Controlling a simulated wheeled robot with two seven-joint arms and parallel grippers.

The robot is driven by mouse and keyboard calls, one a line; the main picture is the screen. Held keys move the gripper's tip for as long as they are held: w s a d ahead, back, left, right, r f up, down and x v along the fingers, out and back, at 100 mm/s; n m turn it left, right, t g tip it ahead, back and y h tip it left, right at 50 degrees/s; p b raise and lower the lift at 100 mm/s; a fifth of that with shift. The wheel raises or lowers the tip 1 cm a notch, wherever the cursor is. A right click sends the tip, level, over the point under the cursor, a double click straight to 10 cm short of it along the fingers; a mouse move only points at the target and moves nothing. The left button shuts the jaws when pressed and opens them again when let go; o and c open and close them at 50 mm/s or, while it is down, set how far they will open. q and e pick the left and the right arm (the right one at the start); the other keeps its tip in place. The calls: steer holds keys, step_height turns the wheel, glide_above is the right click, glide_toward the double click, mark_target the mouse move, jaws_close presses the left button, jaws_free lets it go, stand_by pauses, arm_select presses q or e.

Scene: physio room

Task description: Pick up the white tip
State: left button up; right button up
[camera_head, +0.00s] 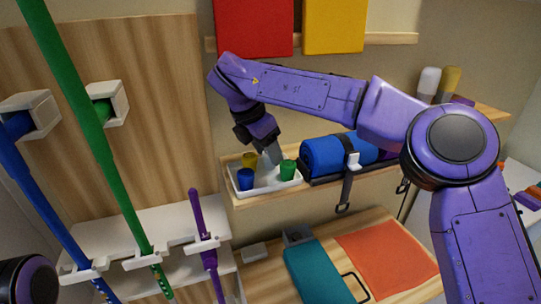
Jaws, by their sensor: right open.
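A white tray (240,190) stands on the wooden wall shelf. In it are a yellow tip (249,160), a blue tip (245,179) and a green tip (288,169). My right gripper (271,157) points down over the middle of the tray, between the yellow and green tips. Its pale grey fingers are open. I cannot make out a white tip clearly; the gripper covers part of the tray, and pale fingers and tray blend together. My left gripper is out of view.
A blue roll (338,154) with a dark strap lies right of the tray. Green (90,130), blue (50,220) and purple (205,240) sticks stand in white holders at left. A teal case (318,270) lies on the lower wooden surface. Bottles (429,84) stand at right.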

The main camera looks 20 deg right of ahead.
steer(key=shift+a, duration=0.15)
steer(key=c, duration=0.8)
steer(key=shift+r, duration=0.1)
steer(key=shift+r, duration=0.3)
steer(key=s+a+r+b, duration=0.1)
steer(key=s+a+r, duration=0.1)
steer(key=s+r, duration=0.1)
steer(key=s+a+r+b, duration=0.1)
steer(key=s+a+r, duration=0.2)
steer(key=s+r, duration=0.1)
steer(key=s+a+r+b, duration=0.1)
steer(key=s+a+r, duration=0.2)
steer(key=s+r, duration=0.1)
steer(key=shift+s+r, duration=0.25)
steer(key=shift+r, duration=0.35)
steer(key=shift+o, duration=0.2)
